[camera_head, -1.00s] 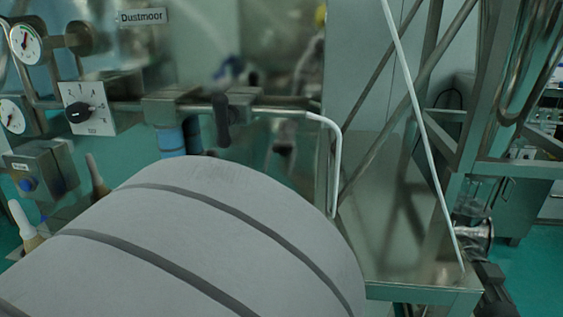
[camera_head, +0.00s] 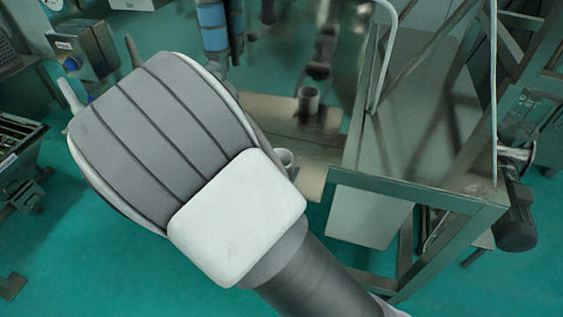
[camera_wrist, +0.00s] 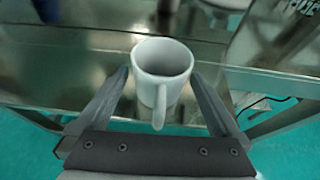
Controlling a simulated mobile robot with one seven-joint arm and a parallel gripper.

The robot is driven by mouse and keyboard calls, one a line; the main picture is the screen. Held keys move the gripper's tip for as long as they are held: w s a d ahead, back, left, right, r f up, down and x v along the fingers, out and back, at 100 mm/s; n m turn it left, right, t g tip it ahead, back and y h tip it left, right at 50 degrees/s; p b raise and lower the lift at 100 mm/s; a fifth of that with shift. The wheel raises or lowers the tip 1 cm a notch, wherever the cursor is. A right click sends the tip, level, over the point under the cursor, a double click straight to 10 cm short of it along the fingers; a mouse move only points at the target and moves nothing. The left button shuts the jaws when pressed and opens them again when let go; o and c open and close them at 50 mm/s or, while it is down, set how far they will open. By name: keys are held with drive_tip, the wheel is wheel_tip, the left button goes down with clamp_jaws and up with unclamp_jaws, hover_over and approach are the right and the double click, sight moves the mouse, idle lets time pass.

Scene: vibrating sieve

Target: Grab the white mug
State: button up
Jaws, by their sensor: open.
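The white mug (camera_wrist: 162,65) stands upright in the wrist view, with its opening up and its handle pointing down toward my gripper. My gripper (camera_wrist: 160,74) is open, with one finger on each side of the mug. Small gaps show between the fingers and the mug, and I cannot tell the exact depth. In the head view, only part of the mug (camera_head: 286,157) shows past my arm, on a pale ledge (camera_head: 310,155).
A metal frame (camera_head: 340,180) stands right of the ledge. A control box (camera_head: 85,50) with a blue button is at upper left. Green floor is open at lower left.

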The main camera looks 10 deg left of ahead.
drive_tip(key=shift+x, duration=0.8)
drive_tip(key=shift+d, duration=0.1)
drive_tip(key=shift+c, duration=0.2)
drive_tip(key=c, duration=1.2)
drive_tip(key=shift+r, duration=0.2)
